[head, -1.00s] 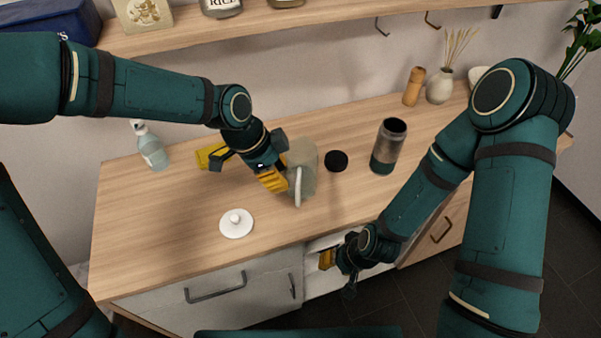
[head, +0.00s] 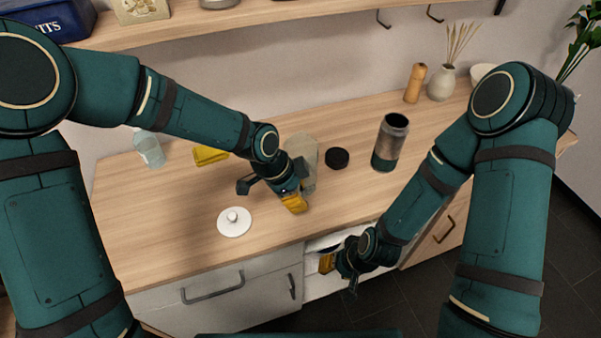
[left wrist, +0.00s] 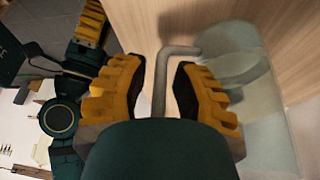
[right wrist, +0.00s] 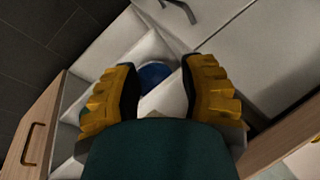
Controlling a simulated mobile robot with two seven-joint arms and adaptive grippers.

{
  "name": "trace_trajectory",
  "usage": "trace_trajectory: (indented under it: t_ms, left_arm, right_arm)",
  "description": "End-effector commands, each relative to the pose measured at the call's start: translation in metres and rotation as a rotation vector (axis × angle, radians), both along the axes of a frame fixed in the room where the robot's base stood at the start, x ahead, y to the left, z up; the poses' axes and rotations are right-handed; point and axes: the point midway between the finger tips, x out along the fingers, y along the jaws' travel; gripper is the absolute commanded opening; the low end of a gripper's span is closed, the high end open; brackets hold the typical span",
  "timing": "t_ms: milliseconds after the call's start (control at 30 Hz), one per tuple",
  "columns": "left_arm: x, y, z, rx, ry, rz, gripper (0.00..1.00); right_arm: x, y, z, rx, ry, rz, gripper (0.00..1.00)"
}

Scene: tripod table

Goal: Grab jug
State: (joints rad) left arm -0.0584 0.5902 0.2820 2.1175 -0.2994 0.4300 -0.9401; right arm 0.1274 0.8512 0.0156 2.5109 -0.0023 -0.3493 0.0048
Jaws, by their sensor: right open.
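The jug (head: 304,152) is pale grey-green and stands on the wooden counter, partly hidden behind my left gripper in the head view. My left gripper (head: 295,204) is at its near side. In the left wrist view the jug (left wrist: 262,100) is at the right, and its bent handle (left wrist: 163,78) passes between my open left fingers, with gaps on both sides. My right gripper (head: 326,263) is open and empty, low in front of the cabinet. A white round lid with a knob (head: 234,223) lies on the counter left of the jug.
A black disc (head: 337,159) and a dark metallic canister (head: 390,142) stand right of the jug. A yellow sponge-like block (head: 211,156) and a spray bottle (head: 149,149) are at the left. A blue round thing (right wrist: 155,73) lies in the open drawer below my right gripper.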

Motion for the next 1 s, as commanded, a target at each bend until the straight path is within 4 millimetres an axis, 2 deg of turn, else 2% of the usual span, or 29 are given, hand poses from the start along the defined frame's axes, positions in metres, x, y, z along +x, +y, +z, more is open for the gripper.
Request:
trace_trajectory:
  t_ms: [133, 200, 233, 767, 1000]
  left_arm:
    - [0.000, 0.000, 0.001, 0.000, 0.000, 0.000, 0.27]
    - [0.000, 0.000, 0.001, 0.000, 0.000, 0.000, 0.03]
    - [0.000, 0.000, 0.001, 0.000, 0.000, 0.000, 0.00]
    - [0.001, 0.000, 0.002, -0.001, -0.002, 0.000, 0.00]
    - [0.001, 0.000, 0.012, -0.001, -0.003, 0.001, 0.00]
  right_arm:
    - [0.000, 0.000, 0.000, 0.000, -0.001, 0.000, 0.41]
    - [0.000, 0.000, 0.000, 0.000, -0.001, 0.000, 0.41]
    - [0.000, 0.000, 0.000, 0.000, -0.001, 0.000, 0.41]
    - [0.000, 0.000, 0.001, 0.000, 0.000, 0.000, 0.41]
    - [0.000, 0.000, 0.003, 0.000, 0.001, 0.000, 0.41]
